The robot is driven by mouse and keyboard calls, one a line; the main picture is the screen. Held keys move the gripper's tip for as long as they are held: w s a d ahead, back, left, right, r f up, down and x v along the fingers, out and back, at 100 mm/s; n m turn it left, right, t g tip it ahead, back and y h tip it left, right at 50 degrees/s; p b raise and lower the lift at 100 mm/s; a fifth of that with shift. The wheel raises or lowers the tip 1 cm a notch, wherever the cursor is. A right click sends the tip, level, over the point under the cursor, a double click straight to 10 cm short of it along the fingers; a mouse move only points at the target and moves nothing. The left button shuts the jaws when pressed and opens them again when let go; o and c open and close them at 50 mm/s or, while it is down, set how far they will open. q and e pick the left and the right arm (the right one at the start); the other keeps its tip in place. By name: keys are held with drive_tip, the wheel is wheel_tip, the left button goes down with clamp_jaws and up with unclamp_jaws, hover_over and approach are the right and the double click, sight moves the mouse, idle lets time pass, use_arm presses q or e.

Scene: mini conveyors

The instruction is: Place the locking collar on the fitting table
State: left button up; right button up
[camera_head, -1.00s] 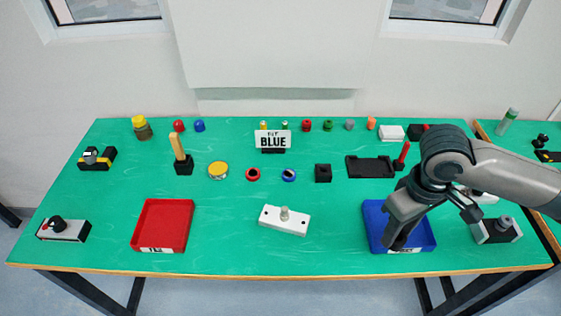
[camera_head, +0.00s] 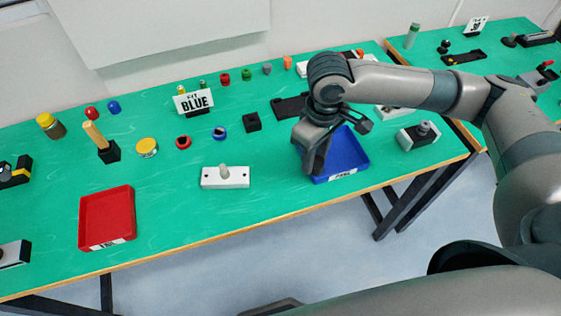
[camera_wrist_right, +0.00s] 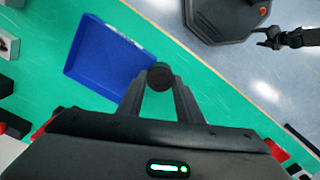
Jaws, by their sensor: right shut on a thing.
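My right gripper (camera_head: 312,170) is shut on a small dark round piece (camera_wrist_right: 160,74), seen between its fingertips in the right wrist view. I cannot tell for sure that this piece is the locking collar. In the head view the gripper is over the left front part of the blue tray (camera_head: 352,150) and hides the piece. A red ring (camera_head: 183,142) and a blue ring (camera_head: 220,133) lie on the green table (camera_head: 190,235). A dark claw, apparently my left gripper (camera_wrist_right: 263,38), shows small in the right wrist view; its opening is unclear.
A white block with a peg (camera_head: 225,178) stands left of the blue tray. A red tray (camera_head: 107,217) is farther left. A "FIT BLUE" sign (camera_head: 194,101) stands behind the rings. A grey fixture (camera_head: 418,134) is to the right. A second green table (camera_head: 470,75) stands beyond a gap.

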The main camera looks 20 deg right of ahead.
drive_tip(key=w+a+f, duration=0.1)
drive_tip(key=a, duration=0.1)
drive_tip(key=w+a+f+p, duration=0.1)
drive_tip(key=w+a+f, duration=0.1)
drive_tip(key=w+a+f+p, duration=0.1)
drive_tip(key=w+a, duration=0.1)
drive_tip(key=shift+f, duration=0.35)
drive_tip(key=shift+f, duration=0.1)
wheel_tip(320, 180, down, 3)
drive_tip(key=shift+f+p, duration=0.2)
drive_tip(key=shift+p, duration=0.55)
drive_tip(key=shift+f, duration=0.25)
drive_tip(key=o, duration=1)
drive_tip(key=shift+f, duration=0.1)
drive_tip(key=shift+o, duration=0.2)
